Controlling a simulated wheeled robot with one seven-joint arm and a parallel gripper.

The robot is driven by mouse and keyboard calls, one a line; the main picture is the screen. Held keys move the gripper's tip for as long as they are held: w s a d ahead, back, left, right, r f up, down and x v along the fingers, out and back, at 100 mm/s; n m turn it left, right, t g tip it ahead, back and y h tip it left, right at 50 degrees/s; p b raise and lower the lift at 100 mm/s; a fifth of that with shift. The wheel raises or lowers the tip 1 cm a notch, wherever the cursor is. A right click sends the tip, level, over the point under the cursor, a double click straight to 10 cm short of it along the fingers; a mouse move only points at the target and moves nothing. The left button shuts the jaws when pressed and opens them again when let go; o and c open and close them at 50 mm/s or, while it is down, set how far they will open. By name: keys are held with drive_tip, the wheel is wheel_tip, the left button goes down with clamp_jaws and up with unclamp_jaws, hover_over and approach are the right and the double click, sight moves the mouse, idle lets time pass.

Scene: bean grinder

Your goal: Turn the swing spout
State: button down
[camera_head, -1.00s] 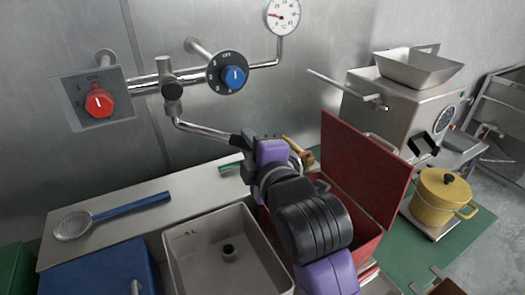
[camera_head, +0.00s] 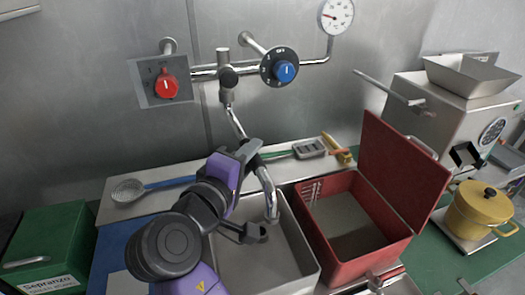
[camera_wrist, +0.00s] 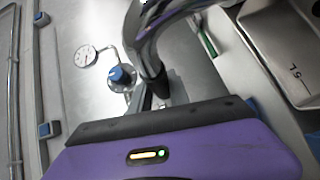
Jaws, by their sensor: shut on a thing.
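The chrome swing spout (camera_head: 268,185) hangs from the wall pipe, runs down and toward me, and its bent end sits over the grey sink (camera_head: 290,265). My gripper (camera_head: 246,154) is shut on the spout partway along its length. In the wrist view the spout (camera_wrist: 147,45) passes right above the black edge of my purple gripper (camera_wrist: 150,122). My gripper and wrist hide part of the spout and the sink's left side.
A red knob (camera_head: 167,89) and a blue knob (camera_head: 286,71) sit on the wall pipe. An open red box (camera_head: 345,265) stands right of the sink. A skimmer (camera_head: 130,190) lies behind at left. A yellow pot (camera_head: 478,215) stands at right.

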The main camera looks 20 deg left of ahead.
drive_tip(key=shift+s+a+f+m+h, duration=0.1)
drive_tip(key=shift+s+a+m+h, duration=0.2)
drive_tip(key=shift+h, duration=0.1)
drive_tip(key=c, duration=1.2)
unclamp_jaws()
drive_tip(key=shift+c, duration=0.2)
drive_tip(key=s+a+r+b, duration=0.1)
drive_tip(key=s, duration=0.6)
drive_tip(key=shift+s+b, duration=0.3)
